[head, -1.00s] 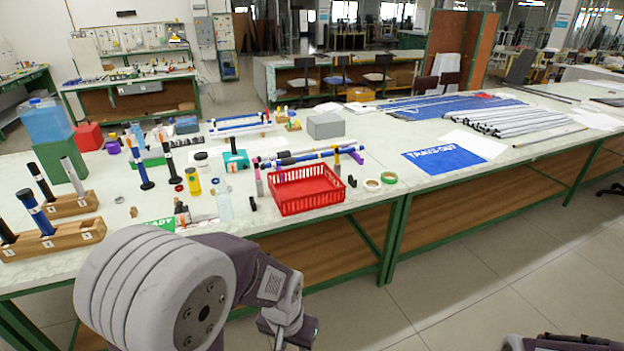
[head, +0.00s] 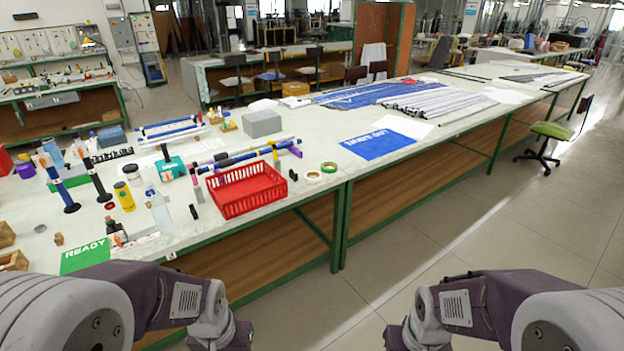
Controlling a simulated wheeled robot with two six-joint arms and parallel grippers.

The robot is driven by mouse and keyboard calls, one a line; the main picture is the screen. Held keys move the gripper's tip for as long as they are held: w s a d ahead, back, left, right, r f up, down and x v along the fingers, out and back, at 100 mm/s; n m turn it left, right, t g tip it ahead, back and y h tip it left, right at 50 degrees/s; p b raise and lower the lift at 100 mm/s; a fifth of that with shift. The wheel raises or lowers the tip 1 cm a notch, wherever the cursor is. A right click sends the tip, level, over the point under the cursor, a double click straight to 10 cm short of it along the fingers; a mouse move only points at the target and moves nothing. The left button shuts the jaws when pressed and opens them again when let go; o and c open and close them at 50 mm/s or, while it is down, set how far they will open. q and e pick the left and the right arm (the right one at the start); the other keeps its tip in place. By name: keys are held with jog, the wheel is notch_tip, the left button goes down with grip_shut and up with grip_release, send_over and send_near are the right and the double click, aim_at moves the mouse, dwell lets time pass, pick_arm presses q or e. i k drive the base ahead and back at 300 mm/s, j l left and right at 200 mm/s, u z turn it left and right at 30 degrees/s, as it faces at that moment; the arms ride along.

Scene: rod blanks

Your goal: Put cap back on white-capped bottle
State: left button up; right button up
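A clear, slender bottle (head: 161,215) stands upright near the front edge of the table, left of the red basket. Its top is pale, and I cannot tell at this size whether a cap is on it. No loose white cap can be made out with certainty. A small pale round item (head: 131,172) sits behind a yellow jar (head: 124,196). Both my arms come in at the bottom, well in front of the table. Their wrist parts show, but the fingers of both grippers are below the frame.
A red basket (head: 246,190) stands right of the bottle. Small dark bottles (head: 116,236) and a green READY mat (head: 85,256) lie to the left. Blue and black rods (head: 64,190) stand upright behind. Tape rings (head: 313,177) and a blue sheet (head: 377,143) lie right. Clear floor lies in front.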

aim_at(158, 205)
jog(key=j+u, duration=0.1)
jog(key=u, duration=1.15)
